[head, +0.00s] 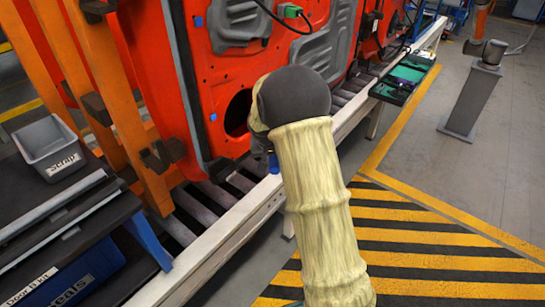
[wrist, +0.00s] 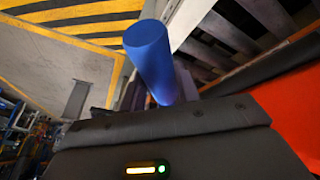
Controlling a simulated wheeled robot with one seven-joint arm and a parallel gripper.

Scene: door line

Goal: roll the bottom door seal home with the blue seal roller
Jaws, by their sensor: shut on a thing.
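The red door (head: 222,110) stands upright on the line, and it shows at the right of the wrist view (wrist: 292,110). A dark seal (head: 186,85) runs down its left edge and turns at the lower corner. In the wrist view a black strip (wrist: 270,68) borders the door's lower edge. My gripper (wrist: 152,98) is shut on the blue seal roller (wrist: 150,55), whose blue cylindrical handle sticks up in the wrist view. In the head view only a bit of blue (head: 274,164) shows below my arm, beside the door's bottom. The roller's wheel is hidden, and I cannot tell whether it touches the seal.
A pale rail (head: 225,240) and conveyor rollers (head: 190,213) run below the door. Orange posts (head: 110,95), a grey scrap bin (head: 50,148) and a dark kit cart (head: 75,235) stand left. A green tray (head: 405,78) and grey pedestal (head: 472,100) are at right. The striped floor (head: 430,250) is clear.

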